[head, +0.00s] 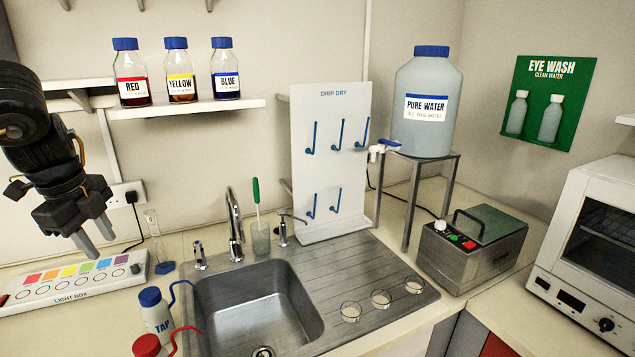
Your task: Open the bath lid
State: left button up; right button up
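The bath (452,263) is a metal box on the counter right of the sink, with a control panel of coloured buttons and a white knob on top at its left. Its green lid (497,225) lies flat on the top and looks closed. A dark arched handle (470,213) stands on the lid's left part. My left gripper (97,241) hangs at the far left above the light box, pointing down. Its two grey fingers are apart with nothing between them. It is far from the bath. My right gripper is not in view.
A pure water tank (428,105) stands on a metal stand (410,205) behind the bath. A white oven (590,255) is to its right. The drip dry rack (331,150), tap (236,225) and sink (262,305) lie between my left gripper and the bath.

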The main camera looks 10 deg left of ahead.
aim_at(483, 224)
jog(key=z, duration=1)
jog(key=i, duration=0.9)
jog(key=z, duration=0.95)
